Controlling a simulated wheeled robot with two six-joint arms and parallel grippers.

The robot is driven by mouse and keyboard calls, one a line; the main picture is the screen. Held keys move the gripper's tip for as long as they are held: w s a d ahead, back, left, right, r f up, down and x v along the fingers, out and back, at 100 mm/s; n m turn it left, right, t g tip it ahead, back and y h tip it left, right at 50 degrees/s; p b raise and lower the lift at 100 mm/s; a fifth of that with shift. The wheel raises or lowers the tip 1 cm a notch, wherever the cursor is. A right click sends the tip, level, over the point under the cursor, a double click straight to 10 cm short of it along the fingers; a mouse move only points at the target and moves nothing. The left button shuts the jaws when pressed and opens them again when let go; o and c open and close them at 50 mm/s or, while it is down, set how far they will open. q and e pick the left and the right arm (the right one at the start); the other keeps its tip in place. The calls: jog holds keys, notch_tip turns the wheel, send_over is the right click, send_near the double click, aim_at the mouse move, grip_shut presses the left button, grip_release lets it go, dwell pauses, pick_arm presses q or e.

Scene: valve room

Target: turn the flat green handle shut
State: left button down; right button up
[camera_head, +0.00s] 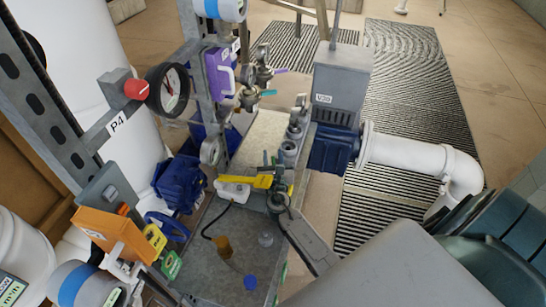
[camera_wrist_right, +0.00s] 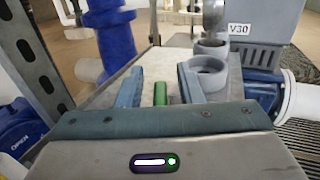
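The flat green handle (camera_wrist_right: 160,93) shows in the right wrist view as a narrow upright green strip. It stands between the two fingers of my right gripper (camera_wrist_right: 160,84). A gap shows on each side of it, so the fingers are open around it and do not visibly touch it. In the head view my right gripper (camera_head: 276,172) is over the grey bench, close to the yellow handle, and it hides much of what lies there. The handle's lower part and pivot are hidden behind the gripper body. My left gripper is not in view.
A yellow lever (camera_head: 263,182) is close beside the right gripper. Grey ring fittings (camera_wrist_right: 208,76) stand just right of the fingers. Behind are the grey V30 box (camera_head: 340,82) and its blue drive (camera_head: 333,150). Blue valves (camera_head: 180,182) are at left.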

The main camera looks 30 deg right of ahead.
jog(key=shift+s, duration=0.1)
jog(key=shift+s+a+f, duration=0.15)
jog(key=shift+s+a, duration=0.05)
jog(key=shift+s, duration=0.05)
jog(key=b+v, duration=0.3)
jog(key=v, duration=0.6)
jog(key=shift+s+a, duration=0.25)
jog(key=shift+s, duration=0.25)
